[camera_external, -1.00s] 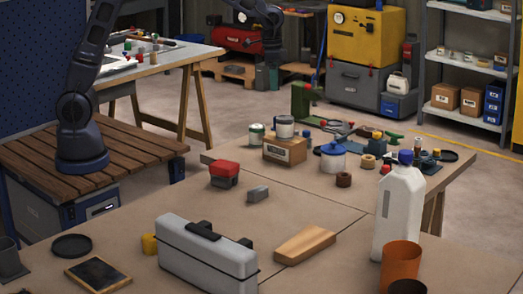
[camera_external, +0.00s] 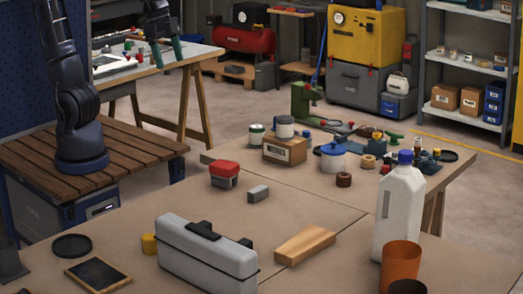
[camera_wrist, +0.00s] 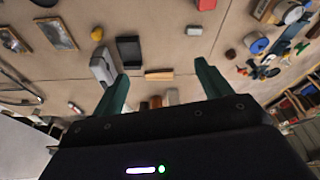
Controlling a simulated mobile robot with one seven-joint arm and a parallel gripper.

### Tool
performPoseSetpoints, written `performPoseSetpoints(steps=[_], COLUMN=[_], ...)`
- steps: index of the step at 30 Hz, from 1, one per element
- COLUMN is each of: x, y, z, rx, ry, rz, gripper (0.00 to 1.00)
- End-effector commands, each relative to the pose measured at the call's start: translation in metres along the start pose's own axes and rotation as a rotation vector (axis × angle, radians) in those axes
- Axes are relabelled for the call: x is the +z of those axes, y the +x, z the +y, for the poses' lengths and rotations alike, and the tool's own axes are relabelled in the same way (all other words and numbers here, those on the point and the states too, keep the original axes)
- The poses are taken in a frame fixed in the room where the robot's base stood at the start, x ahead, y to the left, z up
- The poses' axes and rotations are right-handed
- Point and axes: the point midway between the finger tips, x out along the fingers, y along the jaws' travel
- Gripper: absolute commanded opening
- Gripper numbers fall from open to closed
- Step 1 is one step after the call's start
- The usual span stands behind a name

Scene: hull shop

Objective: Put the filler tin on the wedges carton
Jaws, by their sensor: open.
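The carton's label is too small to read. Both also show at the upper right edge of the wrist view, the carton (camera_wrist: 263,9) beside the tin (camera_wrist: 293,14). My gripper (camera_external: 155,52) is open and empty, high up and well to the left of the carton. Its two green fingers (camera_wrist: 162,75) are spread apart in the wrist view.
A white-and-green tin (camera_external: 256,134) stands just left of the carton, and a blue-lidded pot (camera_external: 333,160) to its right. A red-topped box (camera_external: 225,174), grey toolbox (camera_external: 205,258), wood block (camera_external: 304,245) and tall white bottle (camera_external: 399,210) stand nearer.

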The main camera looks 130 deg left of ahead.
Motion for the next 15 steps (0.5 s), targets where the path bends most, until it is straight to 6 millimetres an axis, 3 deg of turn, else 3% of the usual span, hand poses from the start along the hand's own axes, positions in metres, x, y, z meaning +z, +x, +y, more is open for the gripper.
performPoseSetpoints(steps=[6, 15], x=[0.060, 0.128], y=[-0.017, -0.022], z=[0.043, 0.072], rx=[0.031, 0.068], ry=[0.097, 0.196], rz=[0.053, 0.106], gripper=[0.77, 0.77])
